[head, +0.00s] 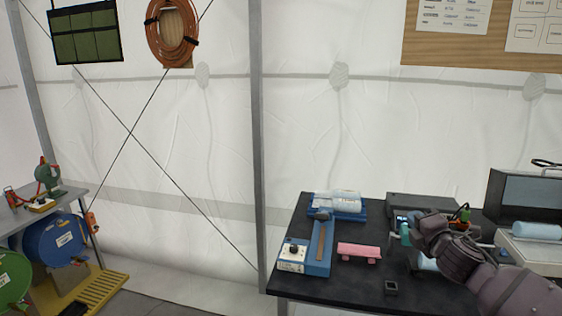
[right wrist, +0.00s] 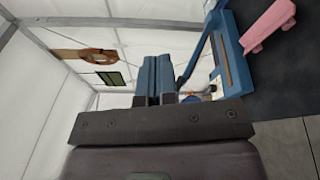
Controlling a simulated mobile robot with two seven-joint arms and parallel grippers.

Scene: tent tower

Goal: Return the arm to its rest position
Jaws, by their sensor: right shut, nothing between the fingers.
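My right arm (head: 460,255) comes in from the lower right, over the black-topped table (head: 345,286). My right gripper (head: 405,236) is above the table's right part, to the right of the pink block. In the right wrist view its two blue fingers (right wrist: 155,75) are together with nothing between them. My left gripper is not in view.
Blue and green reels (head: 52,242) stand at left.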

